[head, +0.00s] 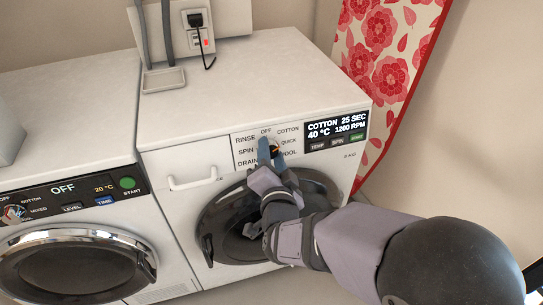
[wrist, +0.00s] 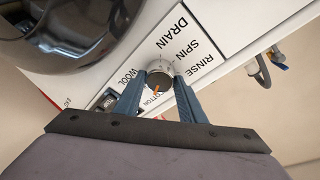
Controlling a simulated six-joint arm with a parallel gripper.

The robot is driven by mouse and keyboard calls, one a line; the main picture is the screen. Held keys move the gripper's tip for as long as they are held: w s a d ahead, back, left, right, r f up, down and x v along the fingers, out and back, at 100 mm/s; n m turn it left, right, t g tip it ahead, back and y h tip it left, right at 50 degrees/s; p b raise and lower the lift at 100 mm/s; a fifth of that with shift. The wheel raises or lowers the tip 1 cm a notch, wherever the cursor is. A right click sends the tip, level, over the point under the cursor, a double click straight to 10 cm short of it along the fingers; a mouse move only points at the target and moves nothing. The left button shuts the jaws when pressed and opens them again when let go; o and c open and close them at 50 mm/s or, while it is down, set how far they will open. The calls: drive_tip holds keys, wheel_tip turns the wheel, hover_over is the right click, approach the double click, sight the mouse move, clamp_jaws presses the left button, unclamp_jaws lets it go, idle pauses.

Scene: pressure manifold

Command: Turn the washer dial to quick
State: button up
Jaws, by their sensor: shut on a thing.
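The washer dial (wrist: 159,77) is a round dark knob with a pale ring and an orange pointer, on the right washer's panel (head: 244,155). My gripper (head: 270,150) reaches it from the front, and in the wrist view its two blue fingers (wrist: 160,82) are shut on the dial's sides. In the wrist view the orange pointer points down and slightly left, towards a partly hidden label ending in "TON". The display (head: 337,124) reads COTTON, 25 SEC, 40 °C, 1200 RPM. The QUICK label (head: 288,140) is right of the dial. My fingers hide much of the dial in the head view.
A second washer (head: 75,195) stands on the left; its display reads OFF. The right washer's dark round door (head: 220,222) is below the panel, partly behind my arm. A wall outlet with a plug (head: 199,30) is behind. A red floral cloth (head: 380,60) hangs at the right.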

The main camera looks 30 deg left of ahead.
drive_tip(key=m+g+b, duration=0.1)
drive_tip(key=m, duration=0.3)
drive_tip(key=shift+m+h, duration=0.4)
idle(0.4)
drive_tip(key=o, duration=1)
drive_tip(key=shift+o, duration=0.2)
drive_tip(key=v, duration=0.7)
drive_tip(key=shift+p, duration=0.45)
drive_tip(key=shift+s, duration=0.15)
